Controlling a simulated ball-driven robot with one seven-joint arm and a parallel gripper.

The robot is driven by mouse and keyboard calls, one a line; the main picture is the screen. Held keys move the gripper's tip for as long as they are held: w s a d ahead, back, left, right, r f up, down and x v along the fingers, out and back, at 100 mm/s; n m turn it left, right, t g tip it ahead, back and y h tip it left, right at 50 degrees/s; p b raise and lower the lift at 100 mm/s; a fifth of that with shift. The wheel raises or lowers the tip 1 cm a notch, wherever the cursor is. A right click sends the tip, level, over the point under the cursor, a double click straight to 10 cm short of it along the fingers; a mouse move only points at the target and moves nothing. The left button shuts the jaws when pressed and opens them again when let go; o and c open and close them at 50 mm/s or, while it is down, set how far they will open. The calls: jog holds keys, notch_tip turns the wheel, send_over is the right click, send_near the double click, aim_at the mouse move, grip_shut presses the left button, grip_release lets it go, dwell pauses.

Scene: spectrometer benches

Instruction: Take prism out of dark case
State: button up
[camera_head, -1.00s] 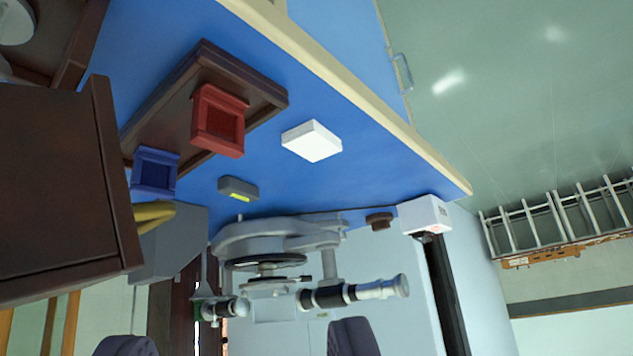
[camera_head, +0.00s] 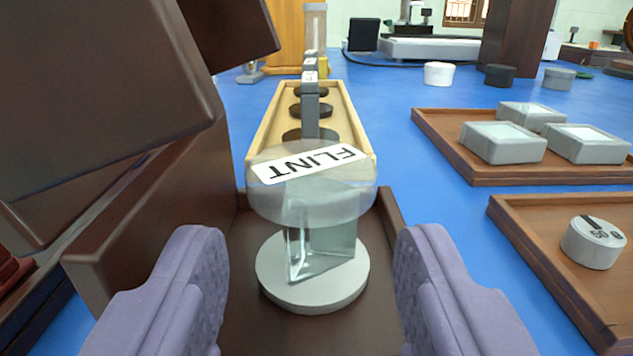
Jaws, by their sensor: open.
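The glass prism (camera_head: 322,245) stands upright between a pale round base (camera_head: 312,290) and a clear round top that bears a white label reading FLINT (camera_head: 308,164). It stands on the floor of a dark brown case (camera_head: 235,325), whose raised brown panels rise on the left. My gripper (camera_head: 312,270) is open, with one purple finger on each side of the prism. Both fingers are apart from it, with visible gaps left and right. The lower parts of the fingers run out of the picture.
A light wooden tray (camera_head: 256,110) with dark discs and upright grey pieces lies straight behind. On the right, a brown tray (camera_head: 470,172) holds grey boxes, and another (camera_head: 545,290) holds a labelled round weight (camera_head: 594,243). Blue bench top (camera_head: 400,90) is clear between them.

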aim_at(310, 201)
jog(key=w+b, duration=0.1)
jog(key=w, duration=0.2)
jog(key=shift+w, duration=0.2)
jog(key=c, duration=0.7)
jog(key=shift+r, duration=0.2)
jog(key=shift+r+p, duration=0.45)
jog(key=shift+p, duration=0.45)
jog(key=shift+r+p, duration=0.25)
jog(key=shift+p, duration=0.1)
